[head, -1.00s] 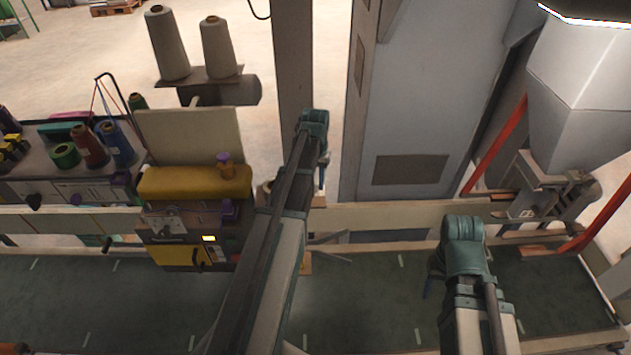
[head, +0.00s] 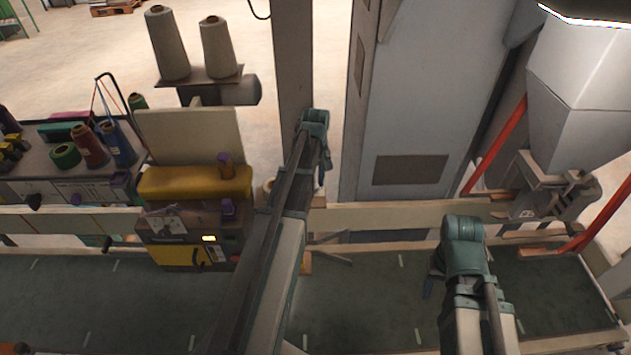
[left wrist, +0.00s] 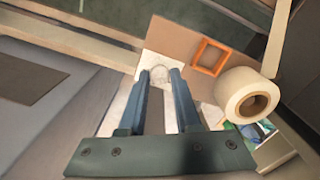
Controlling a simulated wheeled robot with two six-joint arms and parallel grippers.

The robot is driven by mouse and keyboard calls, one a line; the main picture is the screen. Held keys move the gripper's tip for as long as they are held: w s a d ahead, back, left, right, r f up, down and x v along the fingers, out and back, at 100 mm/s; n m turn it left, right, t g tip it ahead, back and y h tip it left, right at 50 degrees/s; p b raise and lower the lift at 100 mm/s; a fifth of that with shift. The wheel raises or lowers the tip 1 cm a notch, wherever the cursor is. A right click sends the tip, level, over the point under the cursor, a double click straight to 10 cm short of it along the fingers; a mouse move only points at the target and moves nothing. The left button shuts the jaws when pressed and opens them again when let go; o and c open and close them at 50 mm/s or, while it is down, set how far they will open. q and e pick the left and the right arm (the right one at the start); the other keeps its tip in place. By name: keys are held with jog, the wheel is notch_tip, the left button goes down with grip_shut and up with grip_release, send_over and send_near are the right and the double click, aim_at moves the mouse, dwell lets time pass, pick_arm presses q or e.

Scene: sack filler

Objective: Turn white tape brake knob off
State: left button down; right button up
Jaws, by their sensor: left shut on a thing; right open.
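The white tape brake knob (left wrist: 160,73) shows in the left wrist view as a small round pale shape in front of a white plate. My left gripper (left wrist: 160,78) has one blue finger on either side of it and is shut on it. In the head view my left gripper (head: 321,174) is small and mostly hidden behind its own wrist, and the knob is hidden there. My right gripper (head: 428,287) is open and empty above the dark green belt; only part of it shows.
A roll of white tape (left wrist: 248,96) and an orange square frame (left wrist: 210,57) sit right of the knob. A yellow-topped sewing machine (head: 195,182) stands left of my left arm. A grey cabinet (head: 415,110) rises behind. The green belt (head: 365,300) is clear.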

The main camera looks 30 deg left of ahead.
aim_at(315, 185)
pick_arm(q)
jog(key=shift+n, duration=0.6)
jog(key=c, duration=0.6)
grip_release()
jog(key=shift+r, duration=0.1)
notch_tip(315, 185, up, 14)
jog(key=p, duration=1.3)
jog(key=shift+f+p, duration=0.2)
jog(key=shift+p, duration=0.2)
